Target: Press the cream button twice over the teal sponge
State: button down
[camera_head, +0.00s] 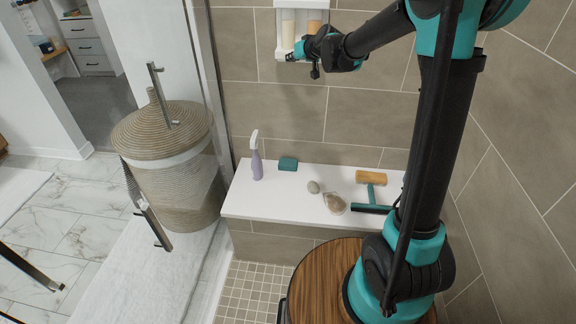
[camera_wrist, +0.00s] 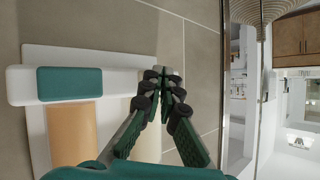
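The teal sponge (camera_head: 288,163) lies on the white bench top, next to the purple spray bottle. Above it on the tiled wall is a white two-chamber dispenser (camera_head: 281,47). It has a cream chamber (camera_head: 288,29) on the left and an orange one (camera_head: 314,22) on the right. My gripper (camera_head: 294,53) is at the dispenser's lower edge below the cream chamber. In the wrist view my gripper (camera_wrist: 163,76) has its fingertips together with nothing between them. A teal button (camera_wrist: 70,83) shows over the orange chamber. The cream button is hidden behind my fingers; contact cannot be told.
The bench (camera_head: 240,200) also holds a purple spray bottle (camera_head: 257,164), a grey stone (camera_head: 313,187), a shell (camera_head: 335,204) and a squeegee (camera_head: 371,191). A round wooden stool (camera_head: 318,275) stands in front. A glass door with metal handles and a wicker basket (camera_head: 165,130) are at left.

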jog(key=shift+s+r, duration=0.1)
dwell(0.5)
jog(key=s, duration=0.6)
jog(key=shift+s+a, duration=0.1)
dwell(1.9)
